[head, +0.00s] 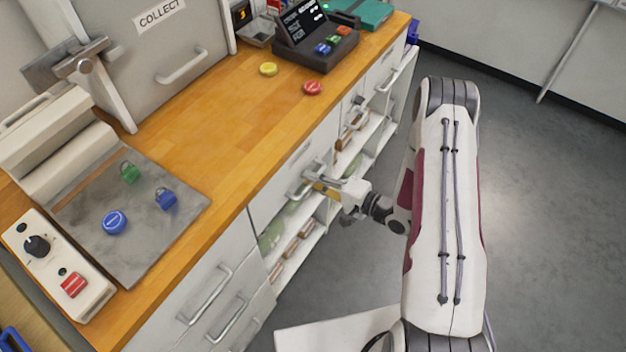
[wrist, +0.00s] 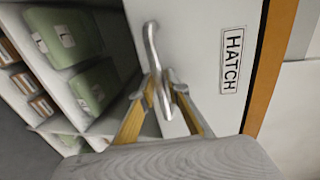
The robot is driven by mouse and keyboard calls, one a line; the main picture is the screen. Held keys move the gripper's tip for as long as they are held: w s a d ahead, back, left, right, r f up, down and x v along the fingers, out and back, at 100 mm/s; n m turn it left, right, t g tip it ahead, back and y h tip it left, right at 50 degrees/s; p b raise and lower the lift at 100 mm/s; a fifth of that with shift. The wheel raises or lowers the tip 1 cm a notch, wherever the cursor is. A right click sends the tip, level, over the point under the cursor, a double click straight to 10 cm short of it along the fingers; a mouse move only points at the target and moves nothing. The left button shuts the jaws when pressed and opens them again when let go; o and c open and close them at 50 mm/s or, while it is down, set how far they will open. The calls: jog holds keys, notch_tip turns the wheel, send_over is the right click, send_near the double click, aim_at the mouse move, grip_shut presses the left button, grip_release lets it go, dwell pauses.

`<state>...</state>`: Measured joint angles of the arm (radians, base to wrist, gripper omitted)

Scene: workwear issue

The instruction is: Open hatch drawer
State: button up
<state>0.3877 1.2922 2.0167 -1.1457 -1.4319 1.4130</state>
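The hatch drawer (wrist: 205,65) has a white front with a black-framed HATCH label (wrist: 233,60) in the wrist view. In the head view its front (head: 275,185) lies under the wooden counter's edge and looks flush with the cabinet. Its silver bar handle (wrist: 151,45) also shows in the head view (head: 296,194). My gripper (wrist: 161,88) has its two yellow-and-grey fingers on either side of the handle, tips close together, and appears shut on it. In the head view my gripper (head: 316,182) is at the drawer front, its tips partly hard to make out.
Open shelves with green packs (wrist: 95,85) and brown boxes lie below the drawer. The wooden counter (head: 215,130) holds a grey mat (head: 140,240) with small padlocks, yellow and red buttons (head: 312,88), and a dark console (head: 315,50). The floor (head: 540,200) at right is clear.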

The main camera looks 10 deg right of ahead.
grip_shut()
jog(key=f+v, duration=0.2)
jog(key=v, duration=1.1)
jog(key=f+v, duration=0.3)
jog(key=v, duration=1)
jog(key=shift+s+d+f, duration=0.25)
jog(key=shift+s+d, duration=0.15)
grip_release()
jog(key=shift+s+d, duration=0.1)
jog(key=v, duration=1.1)
jog(key=shift+s+d, duration=0.25)
